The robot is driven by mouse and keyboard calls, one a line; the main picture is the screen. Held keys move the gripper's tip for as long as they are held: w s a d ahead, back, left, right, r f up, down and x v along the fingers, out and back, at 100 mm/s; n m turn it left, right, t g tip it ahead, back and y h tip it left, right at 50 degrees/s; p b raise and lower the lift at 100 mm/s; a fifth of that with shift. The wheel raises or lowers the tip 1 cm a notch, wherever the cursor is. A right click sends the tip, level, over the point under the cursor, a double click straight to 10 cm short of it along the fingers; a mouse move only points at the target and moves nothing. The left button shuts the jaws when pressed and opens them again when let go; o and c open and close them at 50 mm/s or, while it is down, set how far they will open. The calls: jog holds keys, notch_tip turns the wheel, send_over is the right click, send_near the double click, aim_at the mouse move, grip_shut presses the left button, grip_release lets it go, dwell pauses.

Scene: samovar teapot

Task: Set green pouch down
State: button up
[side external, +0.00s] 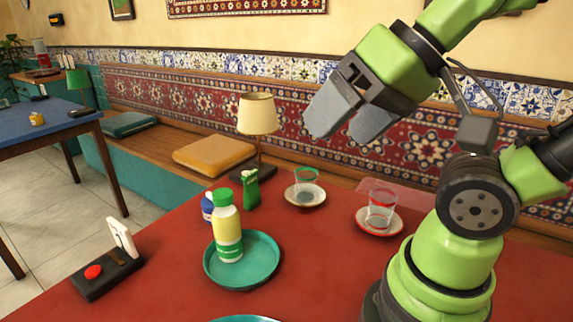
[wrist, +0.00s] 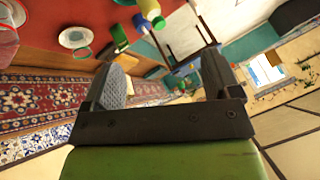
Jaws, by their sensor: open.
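The green pouch (side external: 251,190) stands upright on the red table (side external: 160,240), near its back edge in front of the lamp. It also shows in the wrist view (wrist: 118,38) at the upper left of the jaws. My gripper (side external: 343,128) is open and empty, raised high above the back of the table, up and to the right of the pouch in the side view. Its two fingers are spread apart in the wrist view (wrist: 162,65), with nothing between them.
A bottle with a green cap (side external: 228,235) stands on a teal plate (side external: 268,262), with a small blue bottle (side external: 207,208) behind it. Two glasses on saucers (side external: 305,195) (side external: 379,215) stand right of the pouch. A black block with a red button (side external: 93,272) is front left.

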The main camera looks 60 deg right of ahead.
jog(key=n+t+h, duration=0.2)
jog(key=n+h, duration=0.1)
send_over(253, 191)
jog(key=s, duration=0.7)
notch_tip(253, 191, down, 22)
jog(key=f, duration=0.1)
jog(key=w+f, duration=0.2)
jog(key=shift+w+a+f+y, duration=0.25)
jog(key=shift+w+f+y, duration=0.05)
jog(key=shift+w, duration=0.05)
jog(key=shift+w+r+x, duration=0.15)
jog(key=shift+x, duration=1.35)
jog(key=shift+w+r+x, duration=0.1)
jog(key=shift+x, duration=1.4)
jog(key=shift+d, duration=0.1)
jog(key=shift+c, duration=0.5)
